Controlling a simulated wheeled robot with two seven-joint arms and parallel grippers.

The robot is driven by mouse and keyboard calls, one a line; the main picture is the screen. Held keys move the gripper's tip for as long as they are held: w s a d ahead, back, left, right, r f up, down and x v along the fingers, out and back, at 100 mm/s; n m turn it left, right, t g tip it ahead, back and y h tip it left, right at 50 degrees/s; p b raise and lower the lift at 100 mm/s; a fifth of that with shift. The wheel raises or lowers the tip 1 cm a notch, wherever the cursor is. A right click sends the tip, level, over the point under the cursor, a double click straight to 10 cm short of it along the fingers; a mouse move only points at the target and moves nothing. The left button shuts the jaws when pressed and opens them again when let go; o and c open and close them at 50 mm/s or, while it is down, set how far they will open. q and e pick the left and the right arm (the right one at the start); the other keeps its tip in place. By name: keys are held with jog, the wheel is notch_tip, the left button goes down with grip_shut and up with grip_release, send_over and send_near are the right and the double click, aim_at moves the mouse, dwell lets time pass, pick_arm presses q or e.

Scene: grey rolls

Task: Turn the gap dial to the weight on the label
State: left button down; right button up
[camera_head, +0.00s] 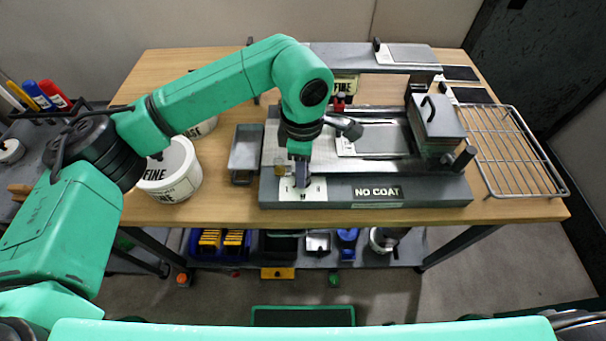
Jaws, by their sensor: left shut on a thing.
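The grey machine (420,193) stands on the wooden table, with a "NO COAT" plate (378,192) on its front. A white dial plate (316,190) with dark marks lies at its front left corner. My left gripper (302,183) points down over this plate and is shut on the gap dial, which the fingers mostly hide. I cannot read the dial's setting. A label reading "FINE" (346,86) shows behind my left arm at the machine's back. A white tub (171,172) left of the machine also reads "FINE". My right gripper is not in view.
A grey tray (245,148) sits close to the left of the gripper. A wire rack (510,150) lies at the right table edge. A block with a handle (437,118) stands on the machine's right. Marker pens (50,95) stand at far left. Bins fill the lower shelf.

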pick_arm(q)
jog(key=shift+w+r+m+b, duration=0.1)
jog(key=shift+m+b, duration=0.25)
jog(key=shift+m, duration=0.05)
jog(key=shift+r, duration=0.1)
jog(key=c, duration=0.5)
grip_release()
notch_tip(320, 180, up, 14)
jog(key=b, duration=0.1)
jog(key=shift+r, duration=0.2)
